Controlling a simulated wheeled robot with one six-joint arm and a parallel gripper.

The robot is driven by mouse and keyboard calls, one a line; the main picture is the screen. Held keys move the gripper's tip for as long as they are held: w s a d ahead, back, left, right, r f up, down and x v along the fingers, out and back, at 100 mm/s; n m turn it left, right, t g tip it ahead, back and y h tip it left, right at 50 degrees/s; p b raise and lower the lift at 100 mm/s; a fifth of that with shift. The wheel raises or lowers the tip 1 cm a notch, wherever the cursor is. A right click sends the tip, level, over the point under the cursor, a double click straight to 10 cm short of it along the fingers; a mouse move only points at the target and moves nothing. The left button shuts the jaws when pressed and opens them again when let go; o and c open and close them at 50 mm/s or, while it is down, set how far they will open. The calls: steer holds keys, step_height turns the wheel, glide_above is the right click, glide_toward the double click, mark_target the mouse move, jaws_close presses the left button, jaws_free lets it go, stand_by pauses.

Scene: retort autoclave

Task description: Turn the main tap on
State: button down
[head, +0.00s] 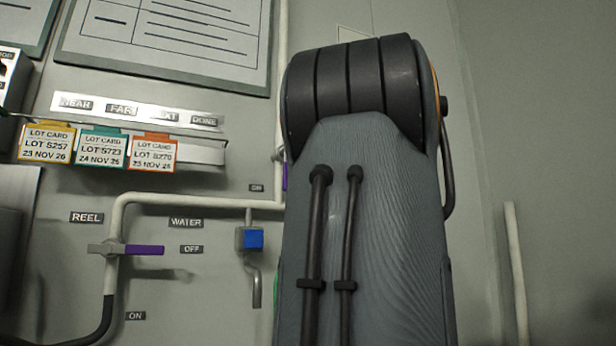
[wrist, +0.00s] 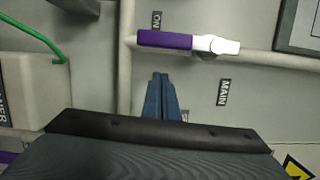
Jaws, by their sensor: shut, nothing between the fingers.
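The main tap has a purple lever (wrist: 165,40) on a pale body (wrist: 215,45), beside the MAIN label (wrist: 224,92). In the wrist view the lever lies along its pipe (wrist: 270,58), its free end by the ON label (wrist: 156,20). In the head view only a purple sliver (head: 285,178) of it shows past my arm. My gripper (wrist: 160,76) is shut and empty. Its blue-grey fingertips are below the lever in the wrist view, seemingly apart from it. A label behind the fingers is mostly hidden.
In the head view, the reel tap's purple lever (head: 143,250) points right, towards OFF. A blue water tap (head: 250,238) hangs below the pale pipe (head: 200,201). Lot cards (head: 102,150) hang upper left. A green wire (wrist: 35,36) shows in the wrist view.

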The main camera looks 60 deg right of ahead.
steer(key=b+v, duration=0.1)
steer(key=v, duration=0.9)
steer(key=shift+d+b, duration=0.3)
steer(key=shift+s+r, duration=0.1)
